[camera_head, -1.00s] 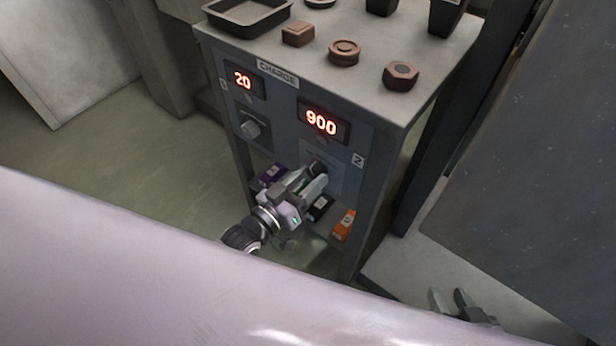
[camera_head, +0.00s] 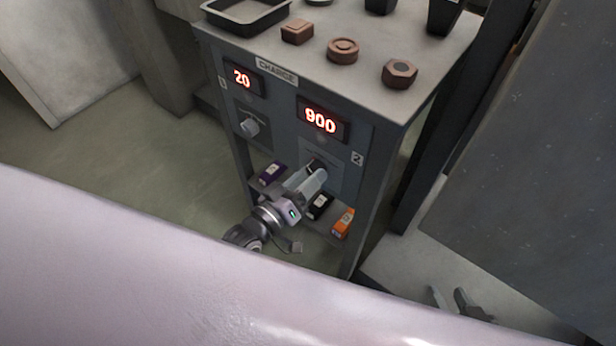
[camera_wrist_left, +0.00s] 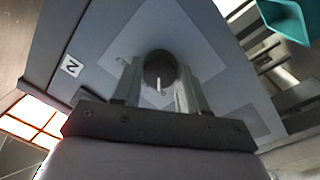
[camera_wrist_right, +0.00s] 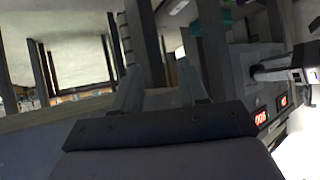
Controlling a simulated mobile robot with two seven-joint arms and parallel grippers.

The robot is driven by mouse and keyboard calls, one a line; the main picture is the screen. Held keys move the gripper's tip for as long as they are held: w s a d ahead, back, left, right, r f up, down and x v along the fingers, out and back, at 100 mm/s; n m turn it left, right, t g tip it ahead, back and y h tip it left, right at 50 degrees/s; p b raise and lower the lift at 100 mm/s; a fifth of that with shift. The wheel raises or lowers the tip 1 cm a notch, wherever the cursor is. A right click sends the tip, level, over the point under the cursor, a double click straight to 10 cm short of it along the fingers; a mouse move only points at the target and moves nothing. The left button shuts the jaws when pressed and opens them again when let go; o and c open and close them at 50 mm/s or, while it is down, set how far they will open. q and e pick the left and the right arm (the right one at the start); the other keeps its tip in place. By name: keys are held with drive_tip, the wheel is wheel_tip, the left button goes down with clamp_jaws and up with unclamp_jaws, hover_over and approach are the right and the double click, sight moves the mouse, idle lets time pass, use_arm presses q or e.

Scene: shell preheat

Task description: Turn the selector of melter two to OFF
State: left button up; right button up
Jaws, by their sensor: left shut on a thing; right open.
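The melter-two selector is a dark round knob (camera_wrist_left: 160,66) with a white pointer line, on a pale panel plate beside the label 2 (camera_wrist_left: 71,66). In the left wrist view the pointer line runs toward the gripper's palm. My left gripper (camera_head: 316,174) is shut on this knob, a finger on either side; in the head view the gripper mostly hides it. The position markings around the knob are not legible. My right gripper (camera_head: 450,299) is open and empty at the lower right, away from the panel.
Melter one's display (camera_head: 242,78) reads 20, above its own knob (camera_head: 250,127). The cabinet top carries a black tray (camera_head: 246,30) and several brown pieces. Purple (camera_head: 272,173), black (camera_head: 321,206) and orange (camera_head: 343,223) boxes lie on the shelf below, close to my left gripper.

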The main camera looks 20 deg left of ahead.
use_arm(q)
drive_tip(key=o, duration=1.1)
drive_tip(key=shift+c, duration=0.2)
drive_tip(key=p+v, duration=0.1)
drive_tip(key=v, duration=0.6)
use_arm(e)
drive_tip(key=shift+s+d+f, duration=0.3)
drive_tip(key=shift+s+d, duration=0.15)
drive_tip(key=shift+d, duration=0.05)
use_arm(q)
drive_tip(key=shift+s, duration=0.1)
